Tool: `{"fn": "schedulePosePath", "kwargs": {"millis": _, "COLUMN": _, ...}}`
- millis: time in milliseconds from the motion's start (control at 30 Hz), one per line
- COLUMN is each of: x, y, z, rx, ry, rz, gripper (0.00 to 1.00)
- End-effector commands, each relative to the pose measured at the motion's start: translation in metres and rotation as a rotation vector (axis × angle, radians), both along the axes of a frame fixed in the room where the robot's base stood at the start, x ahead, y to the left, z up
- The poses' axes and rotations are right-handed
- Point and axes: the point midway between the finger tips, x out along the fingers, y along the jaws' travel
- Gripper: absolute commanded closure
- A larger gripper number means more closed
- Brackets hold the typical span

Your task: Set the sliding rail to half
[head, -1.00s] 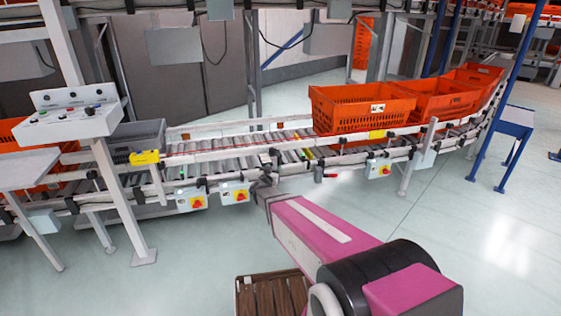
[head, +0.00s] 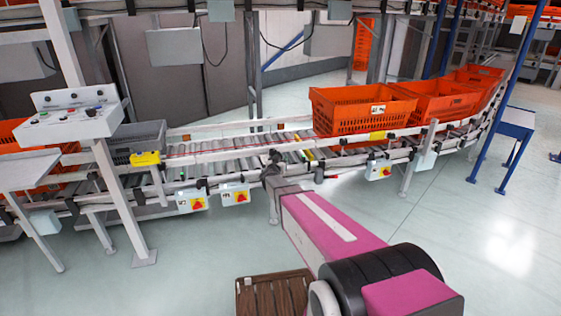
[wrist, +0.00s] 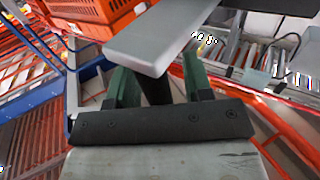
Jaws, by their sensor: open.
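A long pale rail (head: 225,154) runs along the near side of the roller conveyor; I cannot tell for certain whether it is the sliding rail. My gripper (head: 272,157) is at the conveyor's near edge, small and partly merged with the conveyor parts behind it. In the wrist view my gripper (wrist: 158,88) shows two green fingers set apart. A pale grey flat bar (wrist: 158,42) crosses just beyond and partly over the fingertips. A dark upright part shows between the fingers. Contact with the bar cannot be told.
Orange totes (head: 362,110) stand on the conveyor to the right. A grey tote (head: 138,134) is at the left, behind a control panel (head: 68,114) on a post. Yellow-and-red switch boxes (head: 235,195) hang below the conveyor. A brown slatted thing (head: 272,294) is low in front.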

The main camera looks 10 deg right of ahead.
Motion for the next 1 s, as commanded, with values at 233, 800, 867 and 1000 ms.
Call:
{"fn": "schedulePosePath", "kwargs": {"millis": 233, "x": -0.001, "y": 0.000, "z": 0.000, "rx": 0.000, "ry": 0.000, "rz": 0.000, "gripper": 0.99}}
{"fn": "schedulePosePath", "kwargs": {"millis": 800, "x": 0.046, "y": 0.005, "z": 0.000, "rx": 0.000, "ry": -0.001, "rz": 0.000, "gripper": 1.00}}
{"fn": "schedulePosePath", "kwargs": {"millis": 867, "x": 0.045, "y": 0.005, "z": 0.000, "rx": 0.000, "ry": -0.001, "rz": 0.000, "gripper": 1.00}}
{"fn": "schedulePosePath", "kwargs": {"millis": 1000, "x": 0.045, "y": 0.005, "z": 0.000, "rx": 0.000, "ry": -0.001, "rz": 0.000, "gripper": 1.00}}
